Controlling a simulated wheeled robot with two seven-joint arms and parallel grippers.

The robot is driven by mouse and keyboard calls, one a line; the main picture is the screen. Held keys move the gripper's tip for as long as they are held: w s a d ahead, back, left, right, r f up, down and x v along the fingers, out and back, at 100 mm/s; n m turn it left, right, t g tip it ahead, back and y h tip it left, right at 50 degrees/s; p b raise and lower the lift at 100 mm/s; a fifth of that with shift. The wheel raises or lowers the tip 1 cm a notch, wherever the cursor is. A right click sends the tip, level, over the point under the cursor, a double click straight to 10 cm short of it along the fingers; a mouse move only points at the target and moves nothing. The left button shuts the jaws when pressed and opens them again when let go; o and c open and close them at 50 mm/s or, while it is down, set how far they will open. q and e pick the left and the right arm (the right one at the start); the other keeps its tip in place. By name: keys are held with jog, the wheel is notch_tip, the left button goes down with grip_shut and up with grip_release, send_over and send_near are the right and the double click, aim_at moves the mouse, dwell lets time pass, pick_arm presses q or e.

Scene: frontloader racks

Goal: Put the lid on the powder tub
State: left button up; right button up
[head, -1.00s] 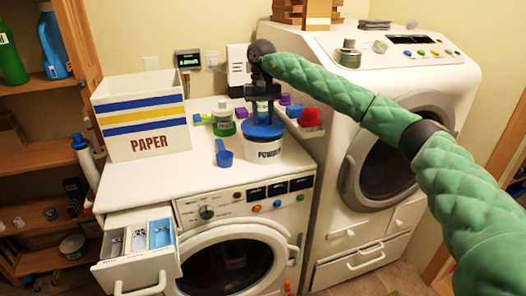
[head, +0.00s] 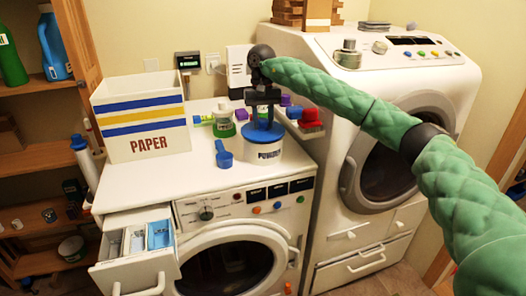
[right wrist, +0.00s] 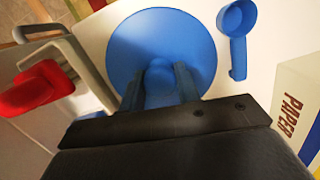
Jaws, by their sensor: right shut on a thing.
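The white powder tub (head: 263,154) stands on top of the left washing machine, near its right front. The blue lid (head: 253,135) is at the tub's mouth; from these views I cannot tell whether it is fully seated. The lid also shows as a blue disc in the right wrist view (right wrist: 190,35). My right gripper (head: 263,120) is above the tub and shut on the lid's central knob, which shows between its fingers in the right wrist view (right wrist: 160,85). My left gripper is not in view.
A blue scoop (head: 223,155) lies just left of the tub. A green bottle (head: 223,126) and several small coloured items stand behind it. The PAPER box (head: 150,143) is at the left. The detergent drawer (head: 135,262) is open.

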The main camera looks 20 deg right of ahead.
dwell(0.3)
jog(key=shift+f, duration=0.15)
jog(key=shift+f+b, duration=0.3)
jog(key=shift+f, duration=0.1)
dwell(0.3)
jog(key=o, duration=1.1)
jog(key=shift+c, duration=0.2)
jog(key=shift+r, duration=0.1)
jog(key=shift+r+p, duration=0.8)
jog(key=shift+r, duration=2.1)
